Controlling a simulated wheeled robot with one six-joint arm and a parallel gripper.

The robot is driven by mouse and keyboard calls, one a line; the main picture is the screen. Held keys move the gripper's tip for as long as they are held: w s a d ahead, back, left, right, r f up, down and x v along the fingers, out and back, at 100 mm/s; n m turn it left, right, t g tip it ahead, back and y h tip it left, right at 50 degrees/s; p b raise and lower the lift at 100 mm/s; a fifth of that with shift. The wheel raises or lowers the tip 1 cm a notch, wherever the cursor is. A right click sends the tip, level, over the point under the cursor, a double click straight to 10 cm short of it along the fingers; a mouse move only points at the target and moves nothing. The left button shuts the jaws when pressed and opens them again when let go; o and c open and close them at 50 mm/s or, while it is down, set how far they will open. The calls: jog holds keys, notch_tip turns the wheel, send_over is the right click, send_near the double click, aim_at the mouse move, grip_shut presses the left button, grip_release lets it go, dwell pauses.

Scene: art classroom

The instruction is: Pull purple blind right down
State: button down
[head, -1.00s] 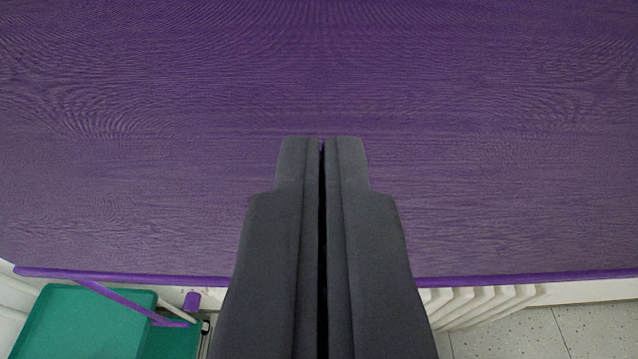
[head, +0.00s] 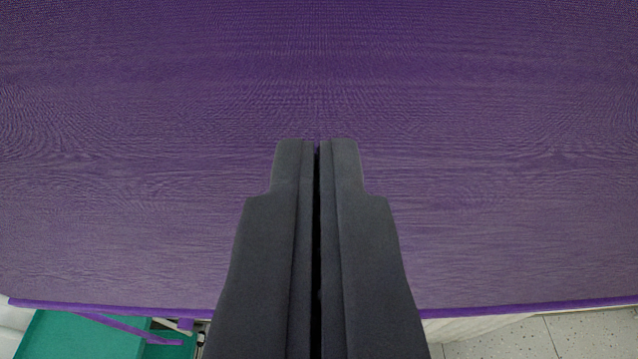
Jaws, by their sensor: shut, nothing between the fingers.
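I cannot tell whether the fingertips touch the cloth.
A green surface (head: 75,338) lies below the bar at the lower left. At the lower right are a pale ribbed part (head: 475,326), probably a radiator, and a speckled tiled floor (head: 590,335). No obstacle shows in front of the blind.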

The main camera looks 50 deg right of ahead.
aim_at(319, 100)
jog(key=x, duration=0.4)
jog(key=shift+w+d, duration=0.2)
jog(key=shift+d, duration=0.1)
jog(key=shift+a+f, duration=0.15)
jog(key=shift+f, duration=2)
